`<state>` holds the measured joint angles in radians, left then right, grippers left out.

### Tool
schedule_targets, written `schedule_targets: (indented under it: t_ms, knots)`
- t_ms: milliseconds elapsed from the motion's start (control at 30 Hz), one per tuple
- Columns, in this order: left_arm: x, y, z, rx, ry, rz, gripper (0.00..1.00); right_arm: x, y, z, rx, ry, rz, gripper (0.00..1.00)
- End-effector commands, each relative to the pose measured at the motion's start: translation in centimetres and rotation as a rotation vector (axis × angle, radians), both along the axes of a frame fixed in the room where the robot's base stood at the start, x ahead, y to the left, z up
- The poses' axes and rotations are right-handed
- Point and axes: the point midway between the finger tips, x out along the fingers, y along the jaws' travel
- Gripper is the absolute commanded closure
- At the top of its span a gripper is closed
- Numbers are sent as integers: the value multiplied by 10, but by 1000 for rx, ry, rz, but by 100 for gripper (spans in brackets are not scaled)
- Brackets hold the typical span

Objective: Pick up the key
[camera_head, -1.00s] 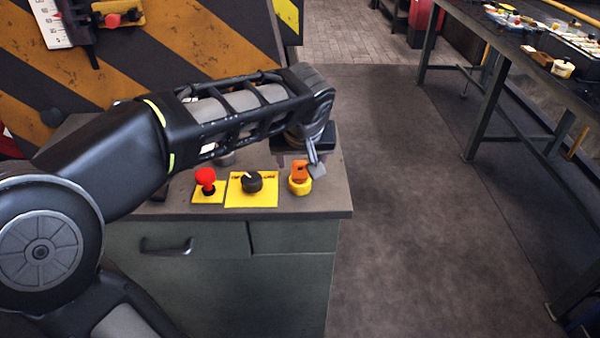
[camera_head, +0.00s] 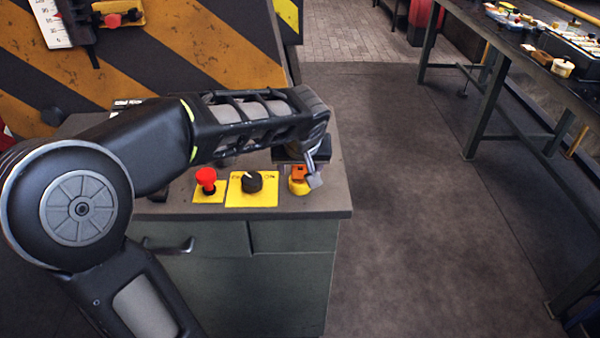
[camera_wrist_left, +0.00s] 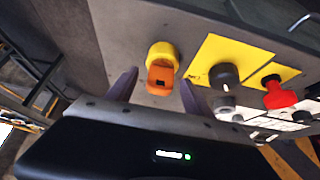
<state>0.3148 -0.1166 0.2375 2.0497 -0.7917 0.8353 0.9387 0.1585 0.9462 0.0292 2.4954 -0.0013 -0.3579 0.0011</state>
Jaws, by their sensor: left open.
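The orange key (camera_head: 298,173) stands in a round yellow lock (camera_head: 299,188) at the right end of the cabinet top. In the left wrist view the orange key (camera_wrist_left: 161,78) shows a dark slot, and the yellow lock (camera_wrist_left: 163,51) is just beyond it. My left gripper (camera_head: 302,172) is at the key and partly covers it. In the left wrist view its fingers (camera_wrist_left: 158,77) are apart, one on each side of the key. Contact cannot be made out. My right gripper is out of view.
A black rotary knob (camera_head: 252,182) on a yellow plate and a red lever (camera_head: 206,180) stand left of the key. The grey cabinet top (camera_head: 335,195) ends just right of it. A workbench (camera_head: 500,50) with parts is at the right, with clear floor between.

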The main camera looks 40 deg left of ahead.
Motion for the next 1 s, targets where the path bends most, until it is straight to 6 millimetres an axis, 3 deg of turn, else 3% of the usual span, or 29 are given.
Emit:
schedule_targets:
  t_ms: [100,833,1000]
  knots:
    - [0,0,0,0,0,0,40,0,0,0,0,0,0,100]
    - [0,0,0,0,0,0,100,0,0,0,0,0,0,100]
    - [0,0,0,0,-1,0,100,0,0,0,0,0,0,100]
